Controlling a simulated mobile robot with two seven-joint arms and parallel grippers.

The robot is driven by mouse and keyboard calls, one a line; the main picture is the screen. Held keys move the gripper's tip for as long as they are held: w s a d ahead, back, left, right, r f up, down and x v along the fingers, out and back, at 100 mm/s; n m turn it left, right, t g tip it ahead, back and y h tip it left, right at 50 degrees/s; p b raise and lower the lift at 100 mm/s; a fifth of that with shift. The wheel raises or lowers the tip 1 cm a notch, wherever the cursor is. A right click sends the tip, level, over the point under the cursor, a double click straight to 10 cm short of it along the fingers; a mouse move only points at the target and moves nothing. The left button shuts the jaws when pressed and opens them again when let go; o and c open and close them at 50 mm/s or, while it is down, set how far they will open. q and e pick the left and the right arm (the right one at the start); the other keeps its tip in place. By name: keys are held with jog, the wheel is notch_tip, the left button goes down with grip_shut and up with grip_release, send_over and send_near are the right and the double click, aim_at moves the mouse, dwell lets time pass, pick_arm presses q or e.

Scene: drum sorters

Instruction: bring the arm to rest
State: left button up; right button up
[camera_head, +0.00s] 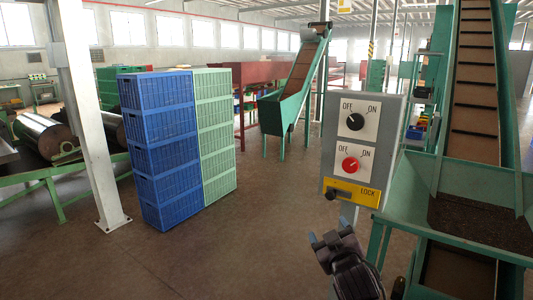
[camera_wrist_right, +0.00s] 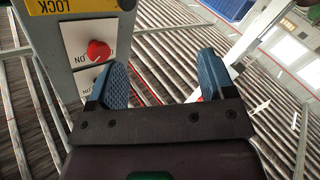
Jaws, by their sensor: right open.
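My right gripper (camera_head: 328,240) is low in the head view, just below the grey control box (camera_head: 390,130). It is open and empty, apart from the box. In the right wrist view its two blue fingertips (camera_wrist_right: 160,84) stand well apart with nothing between them. The box carries a black knob (camera_head: 354,121) and a red knob (camera_head: 350,164), each between OFF and ON marks. A yellow LOCK plate (camera_head: 366,196) with a dark slider is below them. The red knob also shows in the right wrist view (camera_wrist_right: 98,50). My left gripper is in neither view.
A green conveyor hopper (camera_head: 450,225) stands close on the right. Stacked blue crates (camera_head: 160,150) and light green crates (camera_head: 215,130) stand left of centre. A white post (camera_head: 88,130) and a roller machine (camera_head: 45,135) are at the left. The floor (camera_head: 235,250) in front is clear.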

jog(key=s+d+f+m+g+h, duration=0.1)
jog(key=s+d+f, duration=0.5)
jog(key=s+f, duration=0.8)
jog(key=s+d+f+m+g, duration=0.4)
jog(key=s+f, duration=1)
jog(key=s, duration=0.6)
jog(key=shift+d+f+m+g+h, duration=0.35)
jog(key=shift+d+g, duration=0.35)
jog(key=shift+d, duration=0.5)
jog(key=shift+r, duration=0.1)
